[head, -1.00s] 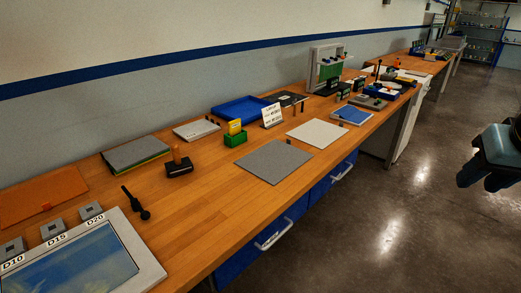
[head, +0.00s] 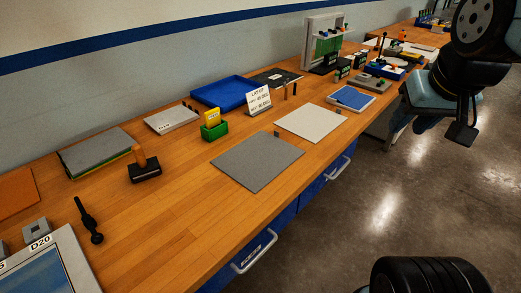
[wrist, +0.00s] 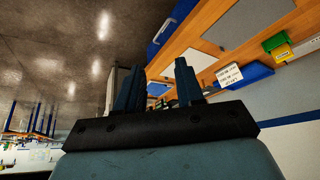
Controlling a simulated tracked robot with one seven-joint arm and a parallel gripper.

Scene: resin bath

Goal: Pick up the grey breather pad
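The grey breather pad (head: 257,161) is a flat square sheet lying on the wooden bench near its front edge, in the middle of the head view. It appears at the top of the wrist view (wrist: 240,20), partly cut by the frame edge. My gripper (wrist: 158,85) has its two dark fingers apart, with nothing between them. In the head view, my gripper hangs over the floor at the right, beyond the bench's front edge and well away from the pad.
A whitish sheet (head: 311,122) lies just beyond the pad. Behind the pad are a green box (head: 214,131), a label card (head: 259,101) and a blue tray (head: 224,91). A stamp-like tool (head: 144,168) stands left. Drawer handles (head: 254,252) stick out along the front. Bare wood surrounds the pad's left side.

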